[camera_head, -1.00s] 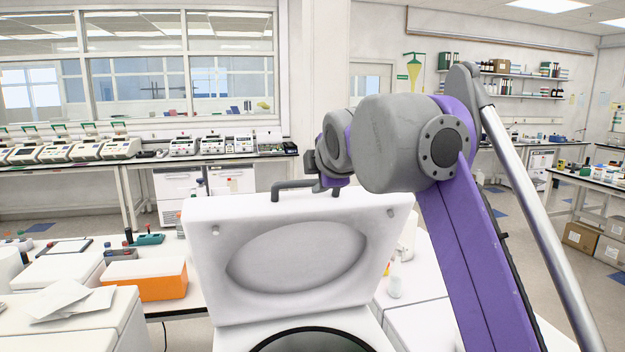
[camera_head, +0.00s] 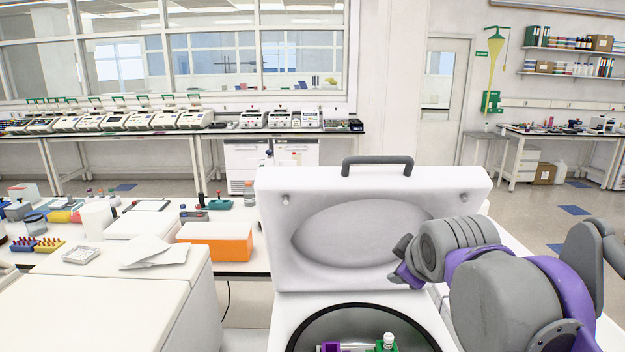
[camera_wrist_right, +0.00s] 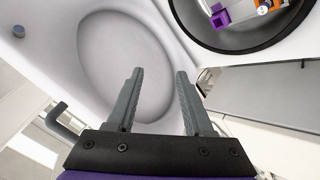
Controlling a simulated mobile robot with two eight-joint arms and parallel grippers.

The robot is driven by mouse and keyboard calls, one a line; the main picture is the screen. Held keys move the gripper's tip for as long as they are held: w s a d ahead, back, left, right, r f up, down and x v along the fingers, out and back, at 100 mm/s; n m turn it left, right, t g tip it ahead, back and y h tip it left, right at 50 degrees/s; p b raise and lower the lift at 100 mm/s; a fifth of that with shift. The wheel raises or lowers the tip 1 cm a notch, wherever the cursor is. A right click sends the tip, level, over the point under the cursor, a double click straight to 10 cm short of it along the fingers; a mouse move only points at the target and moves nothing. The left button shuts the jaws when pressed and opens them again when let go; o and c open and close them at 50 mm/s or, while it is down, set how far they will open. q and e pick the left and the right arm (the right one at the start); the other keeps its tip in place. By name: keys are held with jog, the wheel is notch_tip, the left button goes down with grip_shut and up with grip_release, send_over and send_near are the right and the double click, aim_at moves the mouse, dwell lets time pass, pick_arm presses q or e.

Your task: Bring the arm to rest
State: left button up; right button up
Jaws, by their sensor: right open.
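My right arm comes in from the right in the head view, its wrist in front of the open centrifuge lid (camera_head: 440,190). My right gripper (camera_wrist_right: 158,90) shows in the right wrist view with its two fingers apart and nothing between them. In the head view its fingers are mostly hidden behind the wrist. The centrifuge lid stands upright with a dark handle (camera_head: 377,162) on top, apart from the gripper. The centrifuge bowl (camera_head: 300,335) is open below, with purple and green holders inside and a white-capped tube (camera_head: 388,341). My left gripper is not in view.
An orange box (camera_head: 215,242) and white papers (camera_head: 155,253) lie left of the centrifuge. Tube racks (camera_head: 47,244) stand farther left. Several thermal cyclers (camera_head: 130,120) line the back bench. Open floor lies between the benches.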

jog(key=s+f+m+g, duration=0.1)
jog(key=s+f+m, duration=0.2)
jog(key=s+f, duration=0.3)
jog(key=s+f+m+g, duration=0.1)
jog(key=s+f+m, duration=0.2)
jog(key=s+f, duration=0.4)
jog(key=s+f+m+g, duration=0.1)
jog(key=s+f+m, duration=0.2)
jog(key=f, duration=1.4)
jog(key=s, duration=0.3)
jog(key=shift+s+d+f, duration=0.35)
jog(key=shift+s+f, duration=0.05)
